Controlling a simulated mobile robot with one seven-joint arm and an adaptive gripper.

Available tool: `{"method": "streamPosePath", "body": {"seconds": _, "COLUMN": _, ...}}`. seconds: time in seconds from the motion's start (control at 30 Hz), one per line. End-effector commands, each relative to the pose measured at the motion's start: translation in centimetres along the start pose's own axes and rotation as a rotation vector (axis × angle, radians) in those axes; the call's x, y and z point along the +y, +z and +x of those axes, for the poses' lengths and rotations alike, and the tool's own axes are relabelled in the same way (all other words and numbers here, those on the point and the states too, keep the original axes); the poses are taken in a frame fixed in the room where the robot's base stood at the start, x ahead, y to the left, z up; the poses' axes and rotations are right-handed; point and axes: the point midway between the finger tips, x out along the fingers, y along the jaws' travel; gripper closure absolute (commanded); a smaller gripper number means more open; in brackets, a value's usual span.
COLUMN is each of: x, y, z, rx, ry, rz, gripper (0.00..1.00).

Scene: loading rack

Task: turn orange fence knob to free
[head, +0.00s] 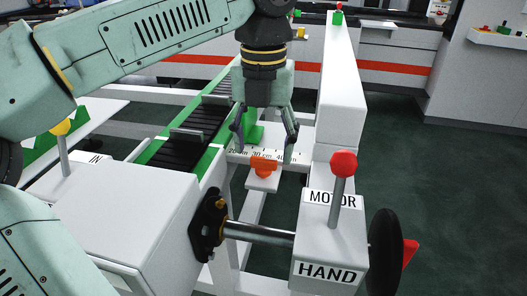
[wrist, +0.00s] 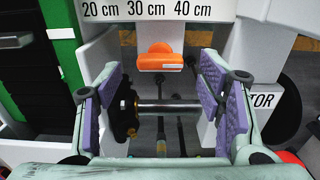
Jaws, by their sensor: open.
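The orange fence knob (head: 263,166) sits on a small white bracket just below the ruler strip marked 20, 30 and 40 cm. In the wrist view the knob (wrist: 159,57) shows as a wide orange bar with a rounded body, at the top middle. My gripper (head: 264,148) points down over the knob in the head view. Its two fingers are apart and nothing is between them. In the wrist view my gripper (wrist: 165,100) has its purple pads left and right, with the knob ahead of the gap. I cannot tell whether any finger touches it.
A red-topped lever (head: 343,164) stands on the MOTOR/HAND box at right. A metal shaft (head: 258,232) with a black handwheel (head: 385,252) crosses in front. A green-edged roller conveyor (head: 190,135) lies left. A yellow-topped lever (head: 60,128) stands far left. Open floor lies right.

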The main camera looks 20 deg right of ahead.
Motion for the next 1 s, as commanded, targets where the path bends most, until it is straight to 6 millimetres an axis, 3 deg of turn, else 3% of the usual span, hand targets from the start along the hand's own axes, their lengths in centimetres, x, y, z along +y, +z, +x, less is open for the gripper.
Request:
{"method": "streamPosePath", "body": {"seconds": 0.2, "x": -0.1, "y": 0.1, "z": -3.6, "rx": -0.002, "ry": -0.001, "rz": 0.001, "gripper": 0.38}}
{"method": "streamPosePath", "body": {"seconds": 0.33, "x": 0.0, "y": 0.0, "z": -4.6, "rx": 0.000, "ry": 0.000, "rz": 0.000, "gripper": 0.38}}
{"method": "streamPosePath", "body": {"seconds": 1.0, "x": 0.0, "y": 0.0, "z": -4.9, "rx": 0.001, "ry": 0.000, "rz": 0.000, "gripper": 0.38}}
